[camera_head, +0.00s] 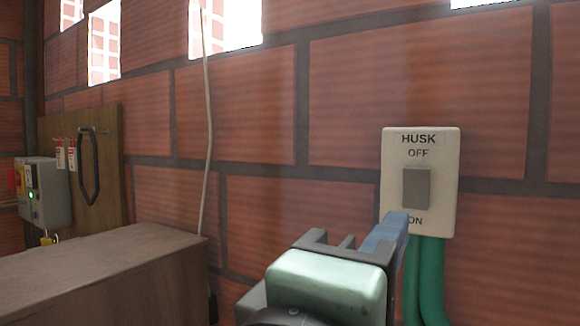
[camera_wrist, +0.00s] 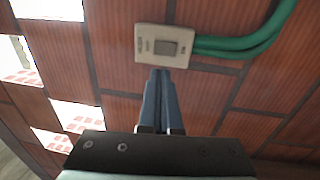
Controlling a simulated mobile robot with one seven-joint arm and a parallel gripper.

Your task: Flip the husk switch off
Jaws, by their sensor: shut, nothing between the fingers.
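The husk switch is a cream wall plate (camera_head: 445,190) labelled HUSK, with OFF above and ON below a grey rocker (camera_head: 416,188). Which way the rocker is tipped I cannot tell. In the wrist view the plate (camera_wrist: 145,45) and rocker (camera_wrist: 167,48) lie just beyond my fingertips. My gripper (camera_head: 397,220) is shut and empty, with blue fingers together. In the head view its tips overlap the plate's lower left corner, just below the rocker and beside ON. Whether they touch the plate is unclear. The wrist view also shows the closed fingertips (camera_wrist: 160,74).
Green conduits (camera_head: 431,280) run down from the plate along the brick wall (camera_head: 280,220). A grey control box (camera_head: 42,192) with a green light and a wooden board (camera_head: 113,160) with tags and a black handle stand left. A wooden box (camera_head: 130,270) is at lower left.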

